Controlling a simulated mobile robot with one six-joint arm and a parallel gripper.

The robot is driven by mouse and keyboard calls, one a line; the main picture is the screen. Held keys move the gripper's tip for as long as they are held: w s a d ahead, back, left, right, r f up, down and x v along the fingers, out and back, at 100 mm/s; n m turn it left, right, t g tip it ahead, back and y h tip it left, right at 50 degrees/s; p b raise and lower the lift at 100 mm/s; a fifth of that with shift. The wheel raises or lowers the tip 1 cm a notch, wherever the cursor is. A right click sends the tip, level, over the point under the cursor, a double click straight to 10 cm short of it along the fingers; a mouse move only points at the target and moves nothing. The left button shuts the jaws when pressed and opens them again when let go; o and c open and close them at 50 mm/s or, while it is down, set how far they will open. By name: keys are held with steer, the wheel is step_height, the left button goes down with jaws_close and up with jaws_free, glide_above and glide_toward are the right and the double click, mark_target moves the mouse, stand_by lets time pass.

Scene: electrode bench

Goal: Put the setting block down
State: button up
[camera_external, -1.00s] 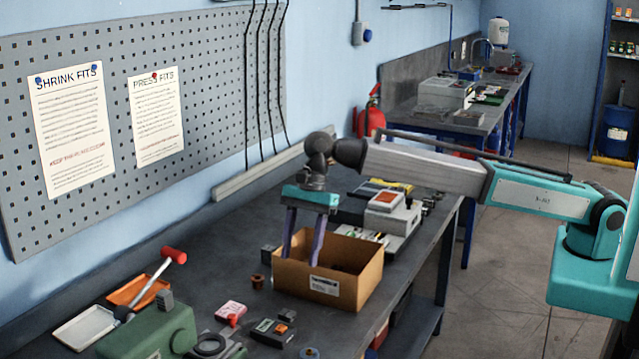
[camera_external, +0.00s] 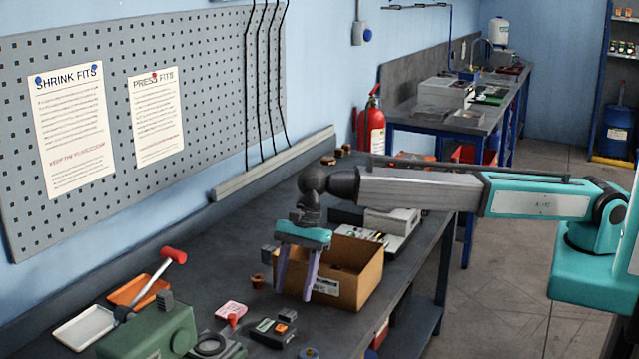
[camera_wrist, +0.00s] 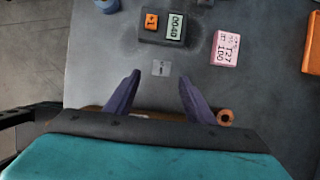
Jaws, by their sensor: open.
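My gripper (camera_external: 292,295) is open, with its two purple fingers pointing down in front of the cardboard box (camera_external: 360,285). In the wrist view the fingers (camera_wrist: 159,79) stand apart with nothing held between them. A small grey square (camera_wrist: 161,68) with faint marks shows on the bench between and just beyond the fingertips. I cannot tell whether it is the setting block or a flat label. In the outside view I cannot pick this square out. A grey block (camera_external: 268,254) stands on the bench left of the box.
A copper-coloured ring (camera_external: 257,282) lies left of the gripper. A green machine (camera_external: 150,335), an orange tray (camera_external: 138,290) and a white tray (camera_external: 85,327) are further left.

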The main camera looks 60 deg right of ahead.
mark_target(288, 313)
steer(key=shift+p+x, duration=1.05)
steer(key=shift+x, duration=1.5)
steer(key=shift+w+a, duration=0.1)
steer(key=shift+a, duration=0.05)
jaws_close()
steer(key=shift+r, duration=0.15)
step_height(288, 313, up, 10)
steer(key=b, duration=0.2)
steer(key=shift+b, duration=0.35)
